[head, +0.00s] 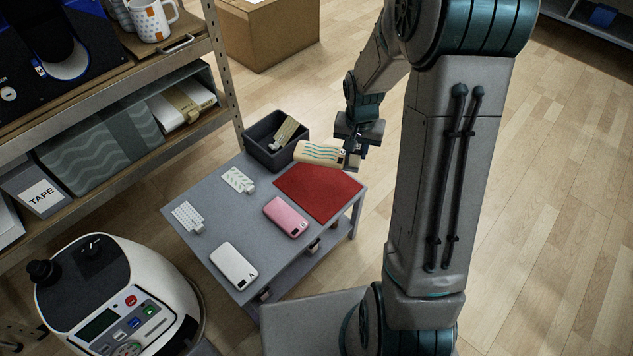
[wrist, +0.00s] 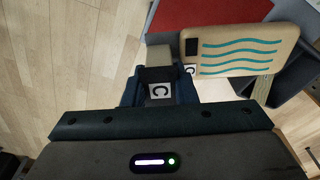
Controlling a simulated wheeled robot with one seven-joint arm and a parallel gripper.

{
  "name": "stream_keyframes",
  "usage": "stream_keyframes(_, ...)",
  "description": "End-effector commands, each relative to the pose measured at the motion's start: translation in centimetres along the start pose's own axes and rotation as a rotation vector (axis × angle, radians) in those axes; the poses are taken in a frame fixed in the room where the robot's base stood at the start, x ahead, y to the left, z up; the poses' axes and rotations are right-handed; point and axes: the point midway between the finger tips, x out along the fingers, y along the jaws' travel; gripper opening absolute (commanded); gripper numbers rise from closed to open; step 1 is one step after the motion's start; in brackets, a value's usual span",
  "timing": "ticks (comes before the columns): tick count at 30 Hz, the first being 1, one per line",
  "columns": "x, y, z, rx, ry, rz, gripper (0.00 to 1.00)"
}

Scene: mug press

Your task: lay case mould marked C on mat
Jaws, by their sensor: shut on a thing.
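The case mould marked C (head: 320,153) is a beige phone-case shape with teal wavy lines and a dark square near one end. My gripper (head: 354,150) is shut on its end and holds it above the table, near the mat's far edge. In the wrist view the mould (wrist: 245,50) juts to the right from the jaws (wrist: 165,78), with C labels showing at the jaws and beside its end. The red mat (head: 315,192) lies flat and bare on the grey table; it also shows at the top of the wrist view (wrist: 205,12).
A dark bin (head: 263,153) with an olive piece stands at the table's back corner. A pink case (head: 286,217), a white case marked A (head: 234,266) and two small patterned white pieces (head: 238,180) (head: 187,217) lie left of and in front of the mat. Shelving stands at left.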

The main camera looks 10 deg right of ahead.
Motion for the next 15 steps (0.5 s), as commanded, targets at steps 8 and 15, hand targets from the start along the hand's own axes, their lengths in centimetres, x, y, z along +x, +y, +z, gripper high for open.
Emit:
stream_keyframes(8,2.4,5.4,1.2,0.399,0.007,0.047,0.00)
stream_keyframes(15,3.8,5.6,1.4,0.497,0.012,0.058,0.00)
